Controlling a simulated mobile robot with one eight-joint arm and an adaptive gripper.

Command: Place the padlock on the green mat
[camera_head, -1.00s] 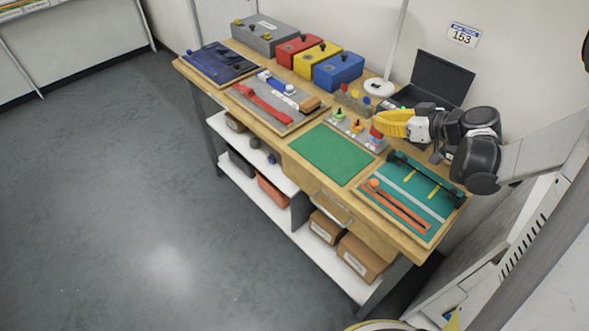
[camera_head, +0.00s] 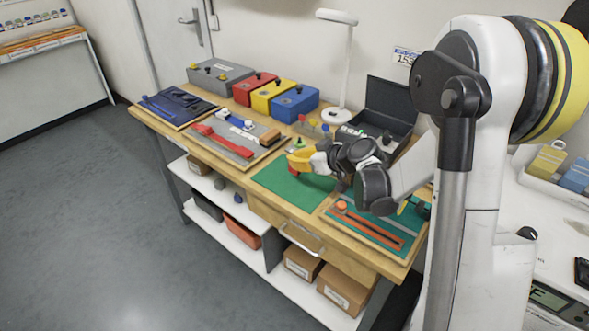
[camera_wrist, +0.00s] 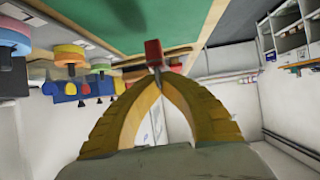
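The padlock has a red body and shows in the wrist view (camera_wrist: 153,52) at the fingertips, with its narrow shackle end between them. My gripper (camera_wrist: 157,82) has its yellow fingers closed together at the tips on it. In the head view my gripper (camera_head: 298,160) is over the far part of the green mat (camera_head: 290,193), and a bit of the red padlock (camera_head: 293,170) shows under the fingers. The mat is flat and otherwise empty. It also fills the upper part of the wrist view (camera_wrist: 100,18). I cannot tell whether the padlock touches the mat.
Left of the mat is a grey tool board (camera_head: 235,138); right is a teal board (camera_head: 380,230) with orange strips. Behind are red, yellow and blue boxes (camera_head: 295,103), a lamp (camera_head: 337,115) and an open black case (camera_head: 388,108). Small coloured items stand behind the mat.

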